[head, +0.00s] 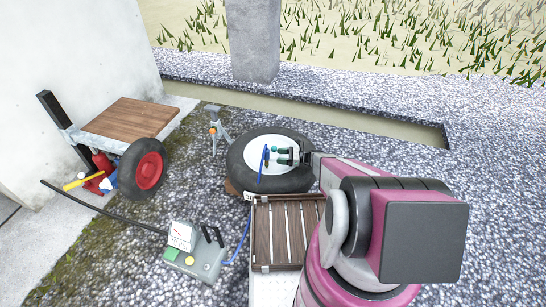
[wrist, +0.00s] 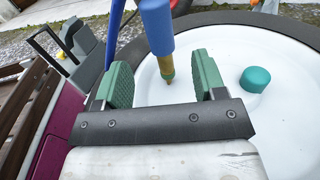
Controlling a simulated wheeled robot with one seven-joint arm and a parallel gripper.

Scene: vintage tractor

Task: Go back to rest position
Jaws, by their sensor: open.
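My gripper (head: 289,156) is open over the white hub of a tyre lying flat (head: 240,165). In the wrist view my gripper's green finger pads (wrist: 163,82) stand apart. A blue air hose nozzle with a brass tip (wrist: 158,30) shows between and beyond them, with gaps on both sides. The blue nozzle (head: 265,156) also shows over the hub in the head view. A teal cap (wrist: 255,79) is on the white hub, right of the fingers. Whether the brass tip touches the hub or a valve is unclear.
A slatted wooden crate (head: 287,232) stands in front of the tyre. A grey-green compressor with a gauge (head: 194,252) is at the lower left. A wooden-topped cart with a red wheel (head: 150,170) is farther left. Open gravel (head: 490,190) lies to the right.

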